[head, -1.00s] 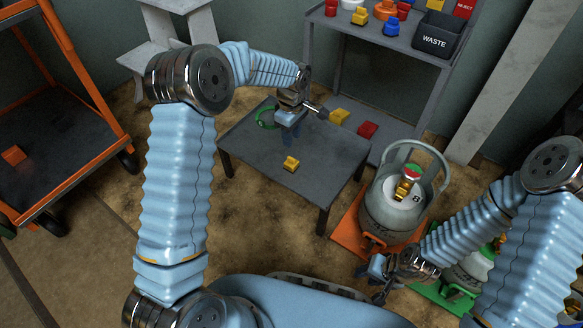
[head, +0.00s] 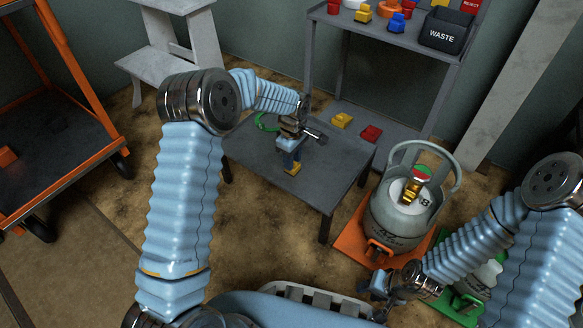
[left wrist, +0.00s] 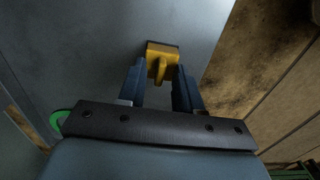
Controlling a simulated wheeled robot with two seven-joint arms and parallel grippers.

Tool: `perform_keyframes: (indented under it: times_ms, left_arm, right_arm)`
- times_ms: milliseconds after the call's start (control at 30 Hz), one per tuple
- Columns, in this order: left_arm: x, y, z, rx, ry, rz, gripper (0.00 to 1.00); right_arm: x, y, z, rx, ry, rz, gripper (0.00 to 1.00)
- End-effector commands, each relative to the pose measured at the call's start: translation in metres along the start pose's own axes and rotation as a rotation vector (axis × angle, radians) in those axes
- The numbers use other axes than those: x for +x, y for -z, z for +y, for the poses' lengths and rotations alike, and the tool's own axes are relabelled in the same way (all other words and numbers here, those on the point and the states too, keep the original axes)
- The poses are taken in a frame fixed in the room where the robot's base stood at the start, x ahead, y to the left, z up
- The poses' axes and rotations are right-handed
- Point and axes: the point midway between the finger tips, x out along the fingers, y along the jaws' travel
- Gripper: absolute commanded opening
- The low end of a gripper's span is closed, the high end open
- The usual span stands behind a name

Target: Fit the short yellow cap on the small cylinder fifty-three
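A small yellow cap (head: 292,169) sits on the low grey table (head: 335,185). My left gripper (head: 289,157) is just above it, pointing down. In the left wrist view the yellow cap (left wrist: 162,58) lies at the tips of the open fingers (left wrist: 160,82), its narrow part between them; I cannot tell whether they touch it. A large grey cylinder (head: 398,218) with a brass valve stands on an orange scale (head: 352,227). Another pale cylinder (head: 482,278) stands on a green scale (head: 462,306), partly hidden by my right arm; its number is unreadable. My right gripper (head: 376,287) hangs beside it.
A green ring (head: 264,123) lies at the table's back left. A yellow cap (head: 342,120) and a red cap (head: 371,133) lie on the low shelf behind. The upper shelf holds several caps and a black waste bin (head: 446,30). An orange cart (head: 72,180) stands left.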

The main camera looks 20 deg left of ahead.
Motion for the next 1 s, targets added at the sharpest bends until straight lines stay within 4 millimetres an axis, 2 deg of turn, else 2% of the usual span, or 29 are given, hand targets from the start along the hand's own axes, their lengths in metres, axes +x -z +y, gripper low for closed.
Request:
perform_keyframes:
  times_ms: [33, 200, 267, 567, 1000]
  left_arm:
    - [0.0, 0.0, 0.0, 0.0, 0.0, 0.0, 0.33]
    - [0.0, 0.0, 0.0, 0.0, 0.0, 0.0, 0.06]
    - [0.0, 0.0, 0.0, 0.0, 0.0, 0.0, 0.0]
    - [-0.003, 0.0, 0.0, 0.0, 0.0, 0.0, 0.0]
    - [-0.029, 0.0, 0.0, -0.001, -0.001, 0.0, 0.0]
  right_arm:
    - [0.0, 0.0, 0.0, 0.0, 0.0, 0.0, 0.38]
    - [0.0, 0.0, 0.0, 0.0, 0.0, 0.0, 0.38]
    - [0.0, 0.0, 0.0, 0.0, 0.0, 0.0, 0.38]
    - [-0.002, 0.0, -0.001, 0.0, 0.0, 0.0, 0.38]
    - [-0.018, 0.001, -0.007, 0.0, 0.0, 0.0, 0.38]
